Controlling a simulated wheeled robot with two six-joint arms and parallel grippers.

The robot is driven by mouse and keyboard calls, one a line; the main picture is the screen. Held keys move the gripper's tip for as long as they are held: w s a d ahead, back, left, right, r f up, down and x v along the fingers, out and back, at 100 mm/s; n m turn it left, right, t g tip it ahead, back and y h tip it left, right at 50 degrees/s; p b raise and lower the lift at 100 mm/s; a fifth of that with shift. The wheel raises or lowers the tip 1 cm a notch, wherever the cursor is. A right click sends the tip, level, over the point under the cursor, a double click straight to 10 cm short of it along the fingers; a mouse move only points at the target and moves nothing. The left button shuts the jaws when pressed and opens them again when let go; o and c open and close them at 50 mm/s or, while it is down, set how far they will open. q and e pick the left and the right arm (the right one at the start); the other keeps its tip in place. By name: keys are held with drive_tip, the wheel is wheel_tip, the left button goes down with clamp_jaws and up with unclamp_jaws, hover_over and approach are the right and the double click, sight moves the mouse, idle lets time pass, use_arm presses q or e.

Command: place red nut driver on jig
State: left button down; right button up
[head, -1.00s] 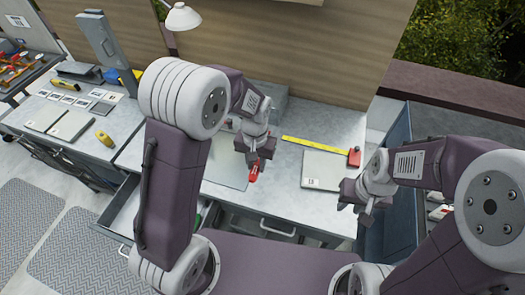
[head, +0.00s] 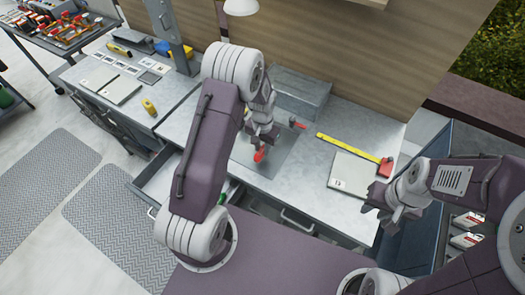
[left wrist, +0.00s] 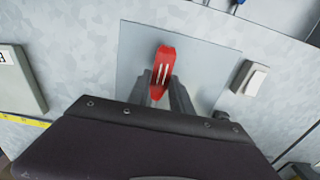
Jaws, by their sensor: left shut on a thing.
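My left gripper (head: 264,141) is shut on a red tool, the red nut driver (head: 260,154), above a flat grey plate (head: 279,156) on the worktop. In the left wrist view the red nut driver (left wrist: 162,72) stands out between the dark fingers, over the plate (left wrist: 135,55). I cannot tell whether it touches the plate, or whether this plate is the jig. My right gripper (head: 381,213) is open and empty, past the worktop's right front side.
Another small red item (head: 298,124) lies behind my left gripper. A grey box (head: 302,93) stands behind. An open drawer (head: 157,181) juts out at the left front.

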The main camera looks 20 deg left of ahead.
sight(263, 149)
use_arm(q)
wheel_tip(263, 149, down, 3)
drive_tip(key=shift+d+r, duration=0.1)
drive_tip(key=shift+r, duration=0.05)
drive_tip(key=shift+w+f, duration=0.1)
drive_tip(key=shift+f, duration=0.2)
drive_tip(key=c, duration=1.2)
unclamp_jaws()
drive_tip(key=shift+o, duration=0.2)
